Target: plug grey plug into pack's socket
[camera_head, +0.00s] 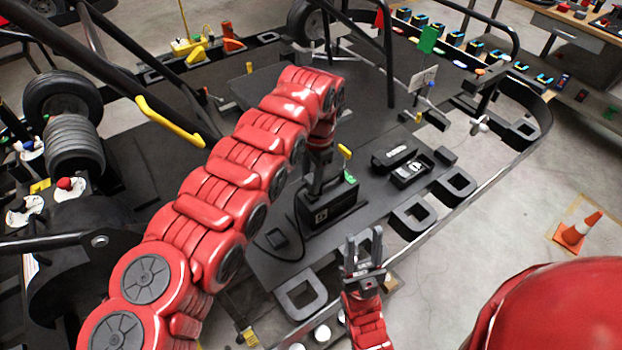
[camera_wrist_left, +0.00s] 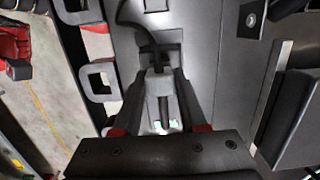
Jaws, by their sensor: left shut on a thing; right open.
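My left gripper (camera_head: 318,185) comes down from above at the black pack (camera_head: 330,208), which stands upright on the kart's dark floor panel. In the left wrist view its two dark fingers (camera_wrist_left: 160,95) are shut on the grey plug (camera_wrist_left: 158,82), with a black cable running from it. In the head view the plug is hidden by the gripper and arm. The socket cannot be made out, and I cannot tell whether the plug touches it. My right gripper (camera_head: 363,240) is open and empty, fingers up, in front of the pack's right side.
A black open case (camera_head: 408,172) lies right of the pack. Grey square loops (camera_head: 410,215) line the kart's edge. An orange cone (camera_head: 577,230) stands on the floor at right.

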